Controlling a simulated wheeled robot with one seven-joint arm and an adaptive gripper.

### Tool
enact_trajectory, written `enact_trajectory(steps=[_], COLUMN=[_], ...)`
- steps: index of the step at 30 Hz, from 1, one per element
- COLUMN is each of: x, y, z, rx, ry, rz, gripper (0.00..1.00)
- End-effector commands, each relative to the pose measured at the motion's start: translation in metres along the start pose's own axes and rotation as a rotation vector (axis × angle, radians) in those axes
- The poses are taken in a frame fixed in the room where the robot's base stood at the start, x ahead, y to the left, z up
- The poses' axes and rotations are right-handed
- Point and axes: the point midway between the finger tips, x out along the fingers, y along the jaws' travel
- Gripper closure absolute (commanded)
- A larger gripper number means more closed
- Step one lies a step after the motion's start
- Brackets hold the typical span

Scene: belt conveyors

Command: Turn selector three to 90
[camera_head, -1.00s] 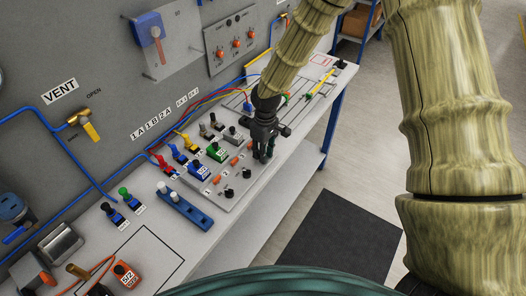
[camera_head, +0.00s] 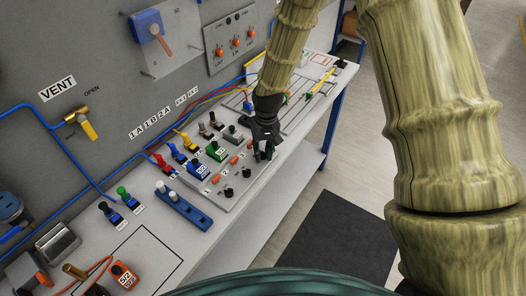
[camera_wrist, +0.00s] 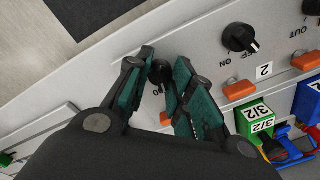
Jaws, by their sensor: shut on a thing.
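In the wrist view, my gripper (camera_wrist: 164,66) has its two green-padded fingers closed around a small black selector knob (camera_wrist: 160,73) on the light panel. A "90" mark shows partly just below the knob; the knob's pointer is hidden by the fingers, so I cannot tell its exact angle. In the head view, my gripper (camera_head: 264,152) points down at the right end of the selector row and hides that knob. Another black selector knob (camera_wrist: 240,38), with OFF and ON marks and a "2" label beside it, stands apart from the fingers.
Orange rocker parts (camera_wrist: 239,90) lie close to the fingers. Green 3/2 valve (camera_wrist: 254,118) and blue valve (camera_head: 198,171) blocks stand on the panel (camera_head: 228,198). Tubes run behind, toward the grey wall. The floor in front of the bench is clear, with a dark mat (camera_head: 337,238).

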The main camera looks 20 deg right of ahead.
Motion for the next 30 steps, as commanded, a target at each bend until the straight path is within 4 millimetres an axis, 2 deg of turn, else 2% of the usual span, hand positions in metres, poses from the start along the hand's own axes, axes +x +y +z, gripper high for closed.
enact_trajectory(steps=[6,15,30], x=[-0.0005,-0.0008,-0.0008], y=[0.0002,0.0003,0.0003], z=[-0.0005,-0.0006,-0.0006], rx=[0.172,0.327,0.384], ry=[0.012,0.023,0.026], rz=[0.001,0.0,0.0], gripper=[1.0,1.0,1.0])
